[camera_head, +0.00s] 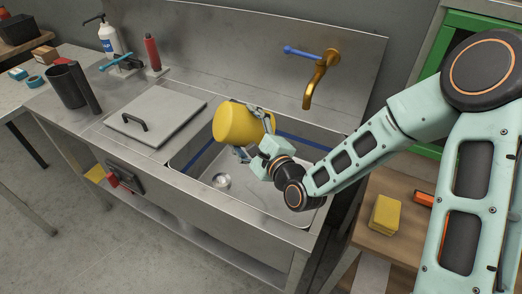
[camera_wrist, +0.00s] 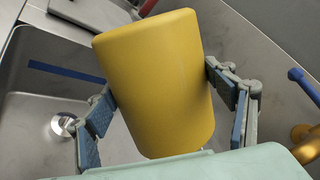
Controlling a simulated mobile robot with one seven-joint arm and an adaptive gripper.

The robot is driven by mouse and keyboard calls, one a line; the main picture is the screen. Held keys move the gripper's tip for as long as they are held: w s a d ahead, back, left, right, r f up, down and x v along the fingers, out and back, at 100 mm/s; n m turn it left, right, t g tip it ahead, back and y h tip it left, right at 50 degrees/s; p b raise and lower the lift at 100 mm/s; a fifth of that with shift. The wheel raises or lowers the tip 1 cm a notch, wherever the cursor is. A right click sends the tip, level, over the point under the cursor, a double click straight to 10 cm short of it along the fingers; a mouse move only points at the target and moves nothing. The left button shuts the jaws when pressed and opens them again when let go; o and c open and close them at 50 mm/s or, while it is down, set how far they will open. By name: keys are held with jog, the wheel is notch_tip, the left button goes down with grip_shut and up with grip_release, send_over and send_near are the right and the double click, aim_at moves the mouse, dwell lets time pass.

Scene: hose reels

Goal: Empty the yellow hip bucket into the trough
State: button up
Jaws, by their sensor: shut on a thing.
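The yellow bucket (camera_head: 232,122) is in my gripper (camera_head: 251,132), held in the air over the steel trough (camera_head: 255,198). In the head view it is tipped well over, its long axis near level. In the wrist view the bucket (camera_wrist: 155,85) fills the space between the two blue-padded fingers (camera_wrist: 162,95), which press on its sides. Its opening is turned away, so its contents are hidden. No stream of anything shows. The trough floor carries a round drain (camera_head: 221,181), which also shows in the wrist view (camera_wrist: 64,126).
A brass tap (camera_head: 315,80) with a blue lever stands behind the trough. A lidded steel panel (camera_head: 155,118) lies to its left, with a dark jug (camera_head: 68,86) and bottles beyond. A wooden table with a yellow sponge (camera_head: 385,215) stands at the right.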

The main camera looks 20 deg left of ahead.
aim_at(237, 143)
jog(key=shift+s+a+f+n, duration=0.25)
jog(key=shift+s+a+n, duration=0.05)
jog(key=shift+n, duration=0.1)
jog(key=shift+w+d, duration=0.1)
jog(key=shift+s+a+f+n+t+h+b, duration=0.15)
jog(key=shift+s+a+f+n+b, duration=0.35)
jog(key=shift+n, duration=0.3)
jog(key=shift+s+a+f+n+t+h+b, duration=0.15)
jog(key=shift+s+a+f+n+b, duration=0.2)
jog(key=shift+s+n, duration=0.35)
jog(key=s+a+f+n+t+h+b, duration=0.1)
jog(key=s+a+f+n+t+b, duration=0.15)
jog(key=n+b, duration=1)
jog(key=shift+s+a+r+n+t+b, duration=0.1)
jog(key=shift+s+a+r+n, duration=0.2)
jog(key=shift+r+n, duration=0.65)
jog(key=shift+s+a+r+n+t+b, duration=0.15)
jog(key=shift+s+a+r+n, duration=0.15)
jog(key=shift+r+n, duration=0.6)
jog(key=shift+s+a+r+n+t+b, duration=0.1)
jog(key=shift+s+a+r+n, duration=0.2)
jog(key=shift+r+n, duration=0.6)
jog(key=shift+f, duration=0.2)
